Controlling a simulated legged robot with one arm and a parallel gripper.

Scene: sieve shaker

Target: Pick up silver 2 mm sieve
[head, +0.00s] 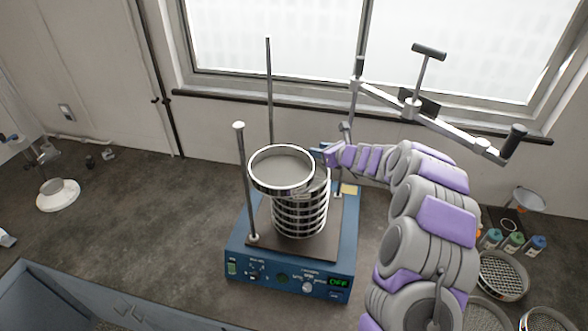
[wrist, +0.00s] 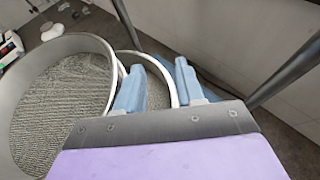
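A silver sieve with a round rim (head: 281,189) sits at the top of a stack of silver sieves (head: 300,215) on the blue shaker (head: 290,272). It is shifted left of the stack; I cannot tell how firmly it rests there. No size label is readable. In the wrist view this sieve (wrist: 62,110) fills the left side, its mesh visible, and a second rim (wrist: 134,62) shows behind it. My gripper (head: 322,155) is at the sieve's right side. In the wrist view my gripper (wrist: 160,85) has its blue fingers apart, the left one close beside the large sieve's rim.
Upright rods (head: 245,185) stand on the shaker. A clamp bar with handles (head: 440,120) is raised behind, near the window. Loose sieves (head: 503,275) and small bottles (head: 514,242) are at the right. The counter at left is mostly clear.

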